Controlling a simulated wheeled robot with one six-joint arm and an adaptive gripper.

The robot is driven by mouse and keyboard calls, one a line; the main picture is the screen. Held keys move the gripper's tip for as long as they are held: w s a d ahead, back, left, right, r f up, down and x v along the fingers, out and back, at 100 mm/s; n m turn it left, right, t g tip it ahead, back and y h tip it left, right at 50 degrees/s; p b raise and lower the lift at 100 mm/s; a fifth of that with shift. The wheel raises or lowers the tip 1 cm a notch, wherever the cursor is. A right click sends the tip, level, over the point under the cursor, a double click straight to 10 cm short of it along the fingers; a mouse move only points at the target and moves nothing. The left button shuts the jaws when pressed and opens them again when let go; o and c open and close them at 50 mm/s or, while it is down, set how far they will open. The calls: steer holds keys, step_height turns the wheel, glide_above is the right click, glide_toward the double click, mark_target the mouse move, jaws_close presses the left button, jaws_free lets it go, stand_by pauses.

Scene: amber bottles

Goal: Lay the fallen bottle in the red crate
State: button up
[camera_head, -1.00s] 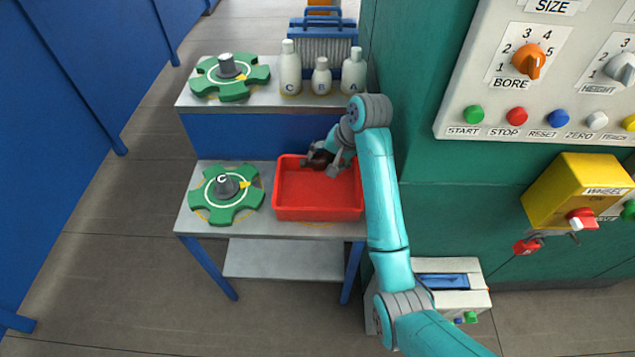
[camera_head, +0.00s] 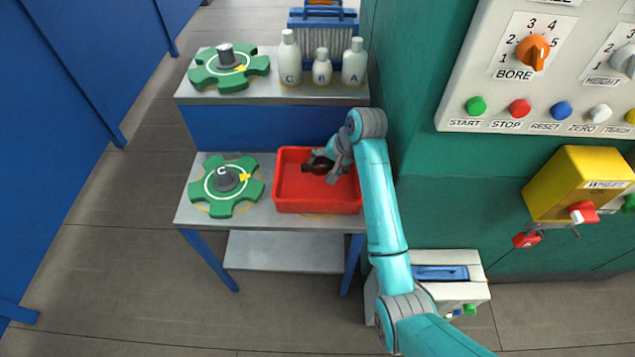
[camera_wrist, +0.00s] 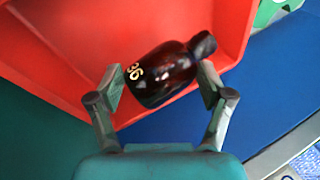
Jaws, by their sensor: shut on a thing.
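The dark amber bottle (camera_head: 318,166) lies on its side between the fingers of my gripper (camera_head: 329,162), its neck pointing left in the head view. In the wrist view the bottle (camera_wrist: 164,76) shows a yellow "36" mark, and my gripper (camera_wrist: 165,90) is shut on its body. The red crate (camera_head: 317,206) stands on the lower shelf. The bottle is over the crate's interior, near its back part. Whether it touches the crate floor I cannot tell.
A green star-shaped wheel (camera_head: 226,186) sits left of the crate. White bottles C (camera_head: 290,62), B (camera_head: 322,68) and A (camera_head: 354,64) stand on the upper shelf behind, beside another green wheel (camera_head: 228,67). A green machine wall (camera_head: 430,160) is at the right.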

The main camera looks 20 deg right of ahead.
steer(key=o, duration=1.1)
step_height(320, 180, up, 10)
stand_by(0.4)
